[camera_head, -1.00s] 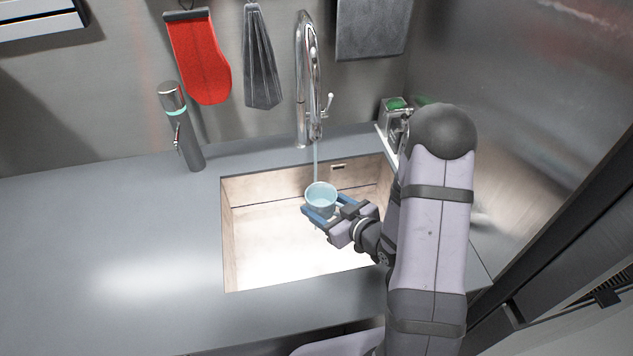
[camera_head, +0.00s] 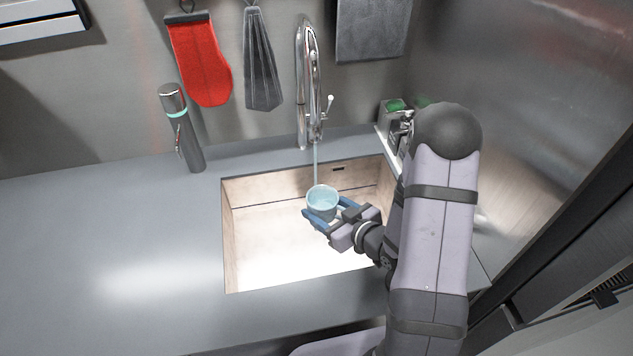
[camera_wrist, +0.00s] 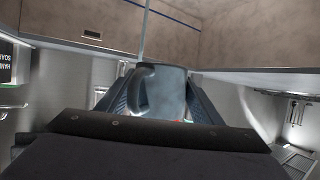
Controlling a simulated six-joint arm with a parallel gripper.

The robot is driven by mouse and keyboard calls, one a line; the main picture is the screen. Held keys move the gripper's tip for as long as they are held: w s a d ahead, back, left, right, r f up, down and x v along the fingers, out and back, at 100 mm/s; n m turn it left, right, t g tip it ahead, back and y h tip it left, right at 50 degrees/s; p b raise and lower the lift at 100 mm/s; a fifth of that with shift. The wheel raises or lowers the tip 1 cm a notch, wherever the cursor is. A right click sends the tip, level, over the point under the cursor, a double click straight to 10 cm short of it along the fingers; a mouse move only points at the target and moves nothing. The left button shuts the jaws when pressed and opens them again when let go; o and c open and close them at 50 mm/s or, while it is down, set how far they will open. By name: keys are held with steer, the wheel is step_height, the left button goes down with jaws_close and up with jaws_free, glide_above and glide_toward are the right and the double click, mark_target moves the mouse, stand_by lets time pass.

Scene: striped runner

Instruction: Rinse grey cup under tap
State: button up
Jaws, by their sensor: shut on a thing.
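The grey cup (camera_head: 322,203) is upright above the sink, under the tap (camera_head: 306,80). A thin stream of water (camera_head: 315,162) runs from the spout down into it, and pale blue water shows inside. My gripper (camera_head: 324,214) is shut on the cup, with one blue finger on each side. In the wrist view the cup (camera_wrist: 164,92) stands between the two fingers, its handle towards the camera, and the water stream (camera_wrist: 144,35) comes down at its rim. The far side of the cup is hidden there.
The sink basin (camera_head: 265,250) lies below the cup, with grey counter (camera_head: 110,240) clear to the left. A dark bottle (camera_head: 182,130) stands behind left. A red mitt (camera_head: 200,60) and grey cloth (camera_head: 262,60) hang on the wall. A caddy (camera_head: 392,118) is at the back right.

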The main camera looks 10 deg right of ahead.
mark_target(327, 212)
steer(key=shift+s+r+p, duration=0.45)
steer(key=shift+s+r, duration=0.45)
steer(key=shift+s+r+p, duration=0.4)
steer(key=shift+r+p, duration=0.05)
steer(key=shift+p, duration=0.3)
steer(key=shift+s+r+p, duration=0.2)
steer(key=shift+s+p, duration=0.3)
steer(key=shift+p, duration=0.2)
